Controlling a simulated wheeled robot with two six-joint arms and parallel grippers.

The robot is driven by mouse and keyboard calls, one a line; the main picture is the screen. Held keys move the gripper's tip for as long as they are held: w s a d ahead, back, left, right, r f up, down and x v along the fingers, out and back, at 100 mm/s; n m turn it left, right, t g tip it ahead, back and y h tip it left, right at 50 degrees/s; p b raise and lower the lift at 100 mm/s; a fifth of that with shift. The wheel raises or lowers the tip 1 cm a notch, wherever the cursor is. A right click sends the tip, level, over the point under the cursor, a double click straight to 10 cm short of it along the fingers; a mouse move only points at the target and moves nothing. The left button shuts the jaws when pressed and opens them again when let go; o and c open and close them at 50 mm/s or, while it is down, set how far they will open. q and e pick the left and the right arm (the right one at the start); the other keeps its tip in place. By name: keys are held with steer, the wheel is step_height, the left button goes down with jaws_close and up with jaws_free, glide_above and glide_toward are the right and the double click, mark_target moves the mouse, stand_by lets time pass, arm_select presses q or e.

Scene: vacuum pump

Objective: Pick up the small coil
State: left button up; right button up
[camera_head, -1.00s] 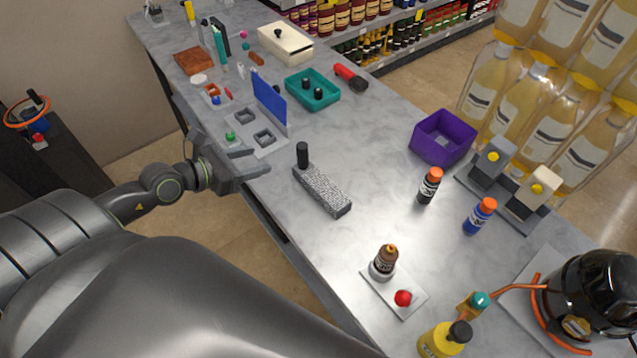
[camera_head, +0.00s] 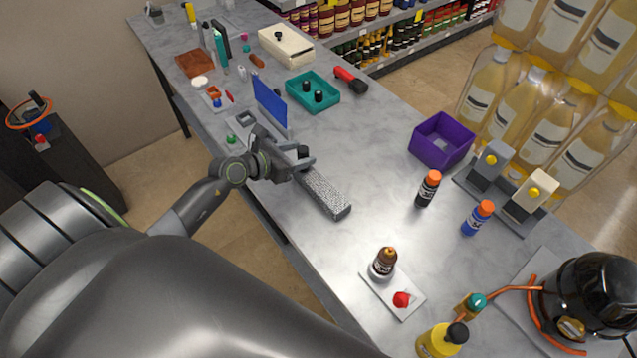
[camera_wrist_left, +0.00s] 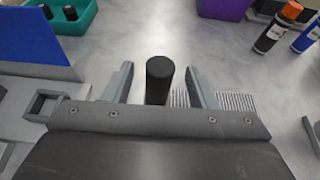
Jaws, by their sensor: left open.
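No part in view is clearly recognisable as a coil. A black upright cylinder (camera_wrist_left: 160,80) stands at the far-left end of a grey ribbed block (camera_head: 322,193) on the counter. My left gripper (camera_head: 305,160) is open around that cylinder, and in the left wrist view its fingers (camera_wrist_left: 158,68) stand on either side of it with gaps. The ribbed block is partly hidden behind the gripper in the wrist view. Two more short black cylinders stand in a teal tray (camera_head: 333,105). My right gripper is not in view.
A blue upright panel (camera_head: 270,103) stands left of the gripper on a grey base with square sockets. A purple bin (camera_head: 441,141), small bottles (camera_head: 428,188) and a white plate (camera_head: 407,308) lie to the right. Counter is clear between the block and bottles.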

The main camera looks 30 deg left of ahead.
arm_select(q)
steer(key=shift+x, duration=1)
steer(key=shift+s, duration=0.1)
steer(key=shift+c, duration=1.2)
jaws_close()
